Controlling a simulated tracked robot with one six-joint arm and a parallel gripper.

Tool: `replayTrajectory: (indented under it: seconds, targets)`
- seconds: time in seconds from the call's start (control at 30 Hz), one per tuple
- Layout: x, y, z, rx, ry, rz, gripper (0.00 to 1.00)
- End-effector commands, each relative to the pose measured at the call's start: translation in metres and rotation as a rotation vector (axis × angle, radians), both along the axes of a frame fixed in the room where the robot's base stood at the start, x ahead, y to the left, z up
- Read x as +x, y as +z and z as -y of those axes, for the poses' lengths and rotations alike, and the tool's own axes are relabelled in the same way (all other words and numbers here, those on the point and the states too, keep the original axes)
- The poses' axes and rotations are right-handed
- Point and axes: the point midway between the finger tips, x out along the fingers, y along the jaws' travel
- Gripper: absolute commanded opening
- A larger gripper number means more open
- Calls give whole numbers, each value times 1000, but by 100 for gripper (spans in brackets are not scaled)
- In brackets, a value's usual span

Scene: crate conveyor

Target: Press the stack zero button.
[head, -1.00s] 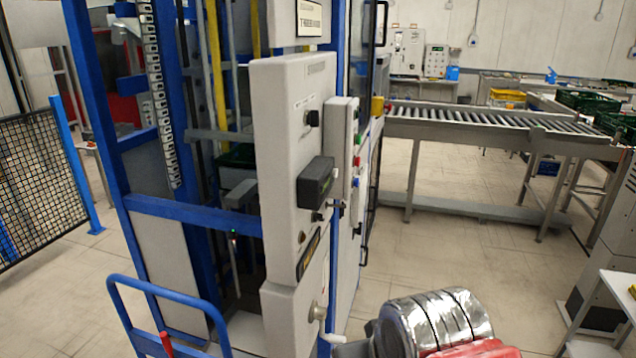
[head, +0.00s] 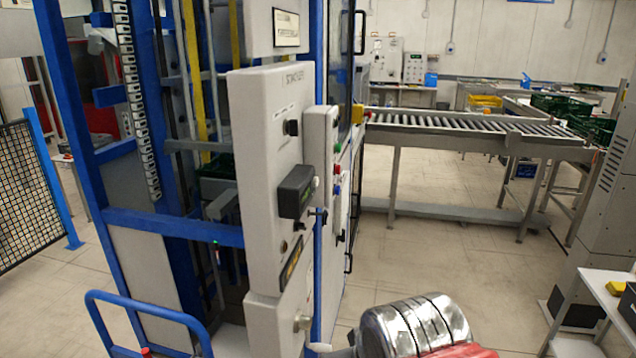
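A blue-framed machine carries a pale grey control panel (head: 262,150), seen at a steep angle left of centre. On it are a black knob (head: 291,127) and a dark display box (head: 294,192). A narrower grey box (head: 322,150) beside it has a column of small controls, including a green (head: 336,148) and a red (head: 337,164) one. Labels are too small to read, so I cannot tell which is the stack zero button. A silver and red part of my arm shows at the bottom; my gripper is not visible.
A roller conveyor (head: 480,130) runs right from behind the machine, with dark green crates (head: 590,122) at its far end. A blue handrail (head: 140,300) stands at lower left. A white table (head: 610,300) is at lower right. Floor between is clear.

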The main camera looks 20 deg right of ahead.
Motion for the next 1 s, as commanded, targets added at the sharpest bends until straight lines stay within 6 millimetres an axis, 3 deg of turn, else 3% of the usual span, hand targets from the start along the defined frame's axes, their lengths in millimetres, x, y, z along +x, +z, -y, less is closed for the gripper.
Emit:
replayTrajectory:
  seconds: [0.4,1.0]
  targets:
    - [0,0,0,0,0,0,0]
    - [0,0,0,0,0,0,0]
